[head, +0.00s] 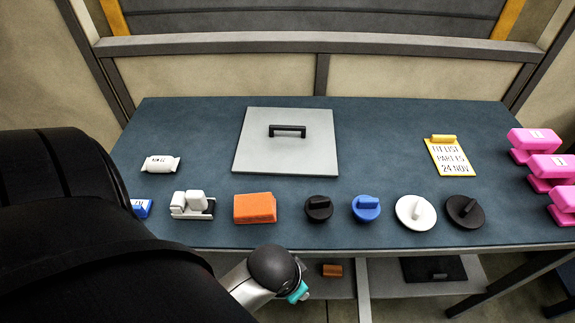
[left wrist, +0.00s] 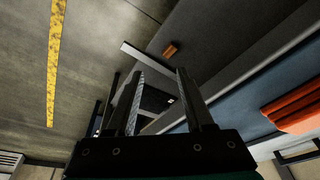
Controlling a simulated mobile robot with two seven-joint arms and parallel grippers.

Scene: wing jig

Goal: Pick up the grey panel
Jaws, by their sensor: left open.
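The grey panel (head: 285,152) is a flat square plate lying on the blue-grey table (head: 215,118), a little left of the table's middle. A black bar handle (head: 287,130) stands up from its upper part. My left gripper (left wrist: 160,85) is open and empty in the left wrist view. It points past the table's front edge, over the floor and lower shelf, well away from the panel. In the head view, a big dark part of my arm fills the lower left, and the left gripper's fingers do not show. My right gripper is not in view.
A front row holds a white device (head: 192,205), an orange block (head: 254,208), and several round knobbed pieces, including a blue one (head: 366,208). A white packet (head: 160,164) lies left of the panel. A yellow clipboard (head: 450,158) and pink blocks (head: 552,166) are at right.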

